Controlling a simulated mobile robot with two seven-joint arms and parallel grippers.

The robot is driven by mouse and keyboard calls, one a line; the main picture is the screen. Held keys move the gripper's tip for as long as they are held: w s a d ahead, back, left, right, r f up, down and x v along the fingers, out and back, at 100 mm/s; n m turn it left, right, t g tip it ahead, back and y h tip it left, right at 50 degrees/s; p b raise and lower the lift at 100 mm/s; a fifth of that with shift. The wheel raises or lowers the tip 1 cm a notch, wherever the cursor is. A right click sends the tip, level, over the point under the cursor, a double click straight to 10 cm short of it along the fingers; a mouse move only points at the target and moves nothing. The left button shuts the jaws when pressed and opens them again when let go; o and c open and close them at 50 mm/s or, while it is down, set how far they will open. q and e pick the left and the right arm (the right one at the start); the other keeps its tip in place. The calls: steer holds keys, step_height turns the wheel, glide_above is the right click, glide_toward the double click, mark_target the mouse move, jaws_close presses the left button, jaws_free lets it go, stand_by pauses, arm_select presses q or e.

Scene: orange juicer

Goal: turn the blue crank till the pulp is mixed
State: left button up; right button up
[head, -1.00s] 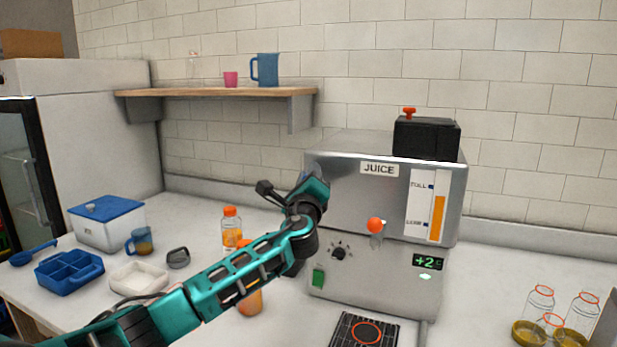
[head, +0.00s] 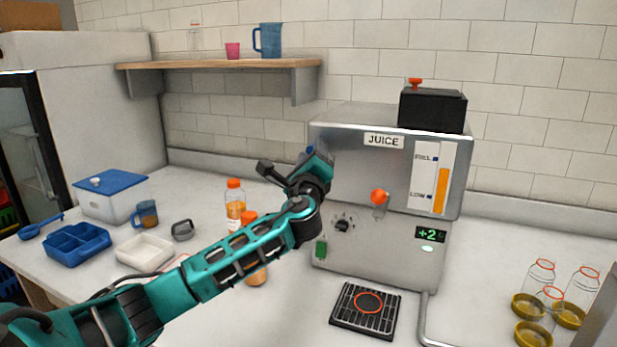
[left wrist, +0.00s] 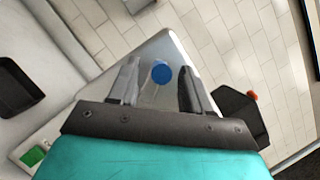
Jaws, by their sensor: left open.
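The steel juicer (head: 350,245) stands on the counter. A round blue knob (left wrist: 161,74), which looks like the crank's end, shows in the left wrist view against the juicer's steel side. A small blue bit also shows in the head view (head: 310,149) behind my gripper; the rest of the crank is hidden. My left gripper (head: 322,165) is at the juicer's left side. In the left wrist view its two fingers (left wrist: 160,85) are apart, with the knob between them in the picture; I cannot tell whether they touch it. The pulp is not visible. My right gripper is not in view.
Bottles (head: 235,205) of orange juice stand behind my left arm. A blue tray (head: 77,244), a white dish (head: 143,250) and a blue-lidded box (head: 110,204) are on the left. A drip grid (head: 350,322) lies before the juicer. Glass jars (head: 585,289) stand at right.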

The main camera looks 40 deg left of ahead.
arm_select(q)
steer(key=b+v, duration=0.1)
steer(key=v, duration=0.9)
steer(key=shift+s+d, duration=0.1)
